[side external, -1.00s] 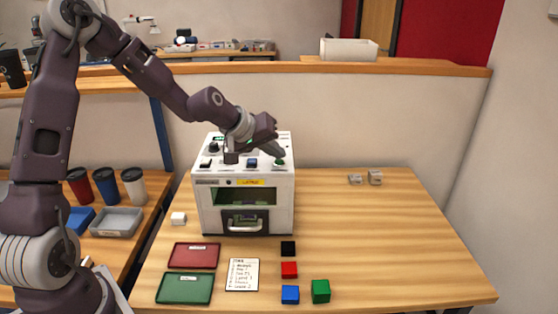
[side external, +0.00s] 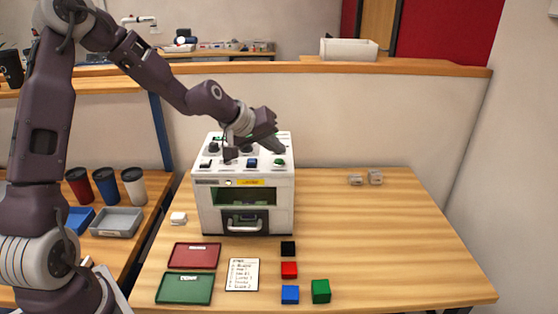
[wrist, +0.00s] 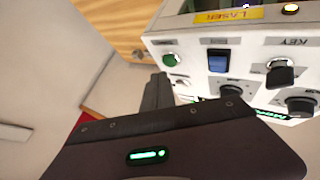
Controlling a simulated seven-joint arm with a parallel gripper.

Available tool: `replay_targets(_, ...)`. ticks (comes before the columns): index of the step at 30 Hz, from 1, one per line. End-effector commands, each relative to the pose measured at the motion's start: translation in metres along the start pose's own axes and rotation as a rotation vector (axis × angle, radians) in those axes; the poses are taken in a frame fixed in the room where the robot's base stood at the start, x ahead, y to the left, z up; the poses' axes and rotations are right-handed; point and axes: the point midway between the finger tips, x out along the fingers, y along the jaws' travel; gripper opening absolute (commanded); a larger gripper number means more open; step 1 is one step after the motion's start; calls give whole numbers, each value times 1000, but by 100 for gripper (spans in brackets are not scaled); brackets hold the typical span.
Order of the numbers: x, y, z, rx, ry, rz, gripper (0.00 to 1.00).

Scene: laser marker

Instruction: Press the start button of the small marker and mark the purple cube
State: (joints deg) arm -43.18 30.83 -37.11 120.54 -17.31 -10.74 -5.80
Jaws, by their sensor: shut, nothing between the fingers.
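The white marker machine (side external: 205,212) stands on the table with a yellow laser label and a handled front door below a window. Its green button (side external: 279,162) is at the right of the sloped control panel; it also shows in the wrist view (wrist: 171,59). My gripper (side external: 281,149) is shut and empty, its tips just above the green button and apart from it. The fingers show in the wrist view (wrist: 158,80), close beside the button. No purple cube can be made out; the chamber interior is mostly hidden.
Black (side external: 288,248), red (side external: 289,269), blue (side external: 290,294) and green (side external: 320,291) cubes lie in front of the machine. A red tray (side external: 194,256), a green tray (side external: 184,289) and a note (side external: 242,275) lie to their left. The table's right side is mostly clear.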

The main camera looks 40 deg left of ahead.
Motion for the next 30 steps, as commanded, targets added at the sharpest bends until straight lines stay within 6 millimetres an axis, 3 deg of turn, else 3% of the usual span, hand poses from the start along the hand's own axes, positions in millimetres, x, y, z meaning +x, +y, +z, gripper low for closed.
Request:
replay_targets(7, -2, 2, -2, 1, 1, 0, 0)
replay_targets(21, -33, 24, -24, 1, 2, 0, 0)
replay_targets(30, -35, 25, -26, 0, 0, 0, 0)
